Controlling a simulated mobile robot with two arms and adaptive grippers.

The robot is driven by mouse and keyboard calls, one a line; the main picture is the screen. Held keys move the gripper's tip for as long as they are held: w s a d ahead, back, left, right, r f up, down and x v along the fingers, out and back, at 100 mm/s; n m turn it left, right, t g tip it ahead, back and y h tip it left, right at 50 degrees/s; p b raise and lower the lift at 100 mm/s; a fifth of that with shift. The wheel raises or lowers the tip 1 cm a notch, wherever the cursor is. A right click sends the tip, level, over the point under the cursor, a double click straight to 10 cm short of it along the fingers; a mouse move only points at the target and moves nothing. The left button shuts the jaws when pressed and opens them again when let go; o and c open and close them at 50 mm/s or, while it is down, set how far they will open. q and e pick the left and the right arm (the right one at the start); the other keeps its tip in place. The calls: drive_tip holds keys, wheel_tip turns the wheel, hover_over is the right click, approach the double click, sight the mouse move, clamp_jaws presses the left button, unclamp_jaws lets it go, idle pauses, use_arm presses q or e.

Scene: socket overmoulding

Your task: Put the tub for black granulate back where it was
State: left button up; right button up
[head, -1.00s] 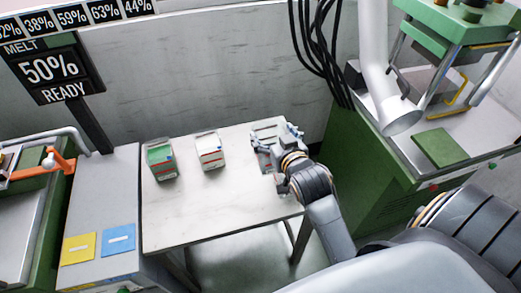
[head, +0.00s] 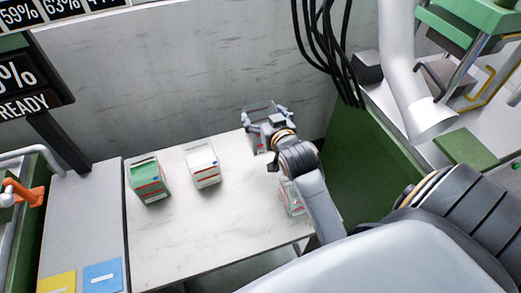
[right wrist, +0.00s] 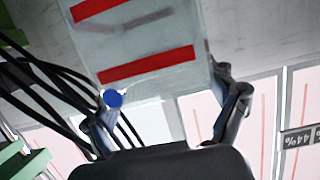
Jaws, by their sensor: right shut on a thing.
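My right gripper (head: 266,118) is at the back right of the white table, shut on a pale grey tub (head: 259,146). In the right wrist view this tub (right wrist: 150,40) fills the space between the fingers (right wrist: 165,110) and shows two red stripes. Its contents cannot be made out. I cannot tell whether it touches the table or hangs just above it. Another tub with red stripes (head: 290,199) stands nearer the front right, partly hidden by my right forearm. My left gripper is not in view.
A tub with green contents (head: 148,180) and a white tub (head: 202,165) stand on the left part of the table (head: 215,225). The table's middle is clear. A wall is behind, with black cables (head: 330,50) and a green cabinet (head: 365,150) at right.

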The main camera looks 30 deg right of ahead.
sight(258, 122)
wheel_tip(258, 122, down, 6)
drive_tip(key=shift+w+r, duration=0.1)
drive_tip(key=shift+w, duration=0.05)
wheel_tip(258, 122, down, 4)
drive_tip(key=shift+r, duration=0.1)
drive_tip(key=shift+f, duration=0.3)
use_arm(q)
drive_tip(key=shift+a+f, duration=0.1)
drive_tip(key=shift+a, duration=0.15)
use_arm(e)
drive_tip(key=shift+f, duration=0.1)
drive_tip(key=o, duration=1.6)
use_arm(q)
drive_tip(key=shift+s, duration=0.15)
use_arm(e)
drive_tip(key=shift+o, duration=0.2)
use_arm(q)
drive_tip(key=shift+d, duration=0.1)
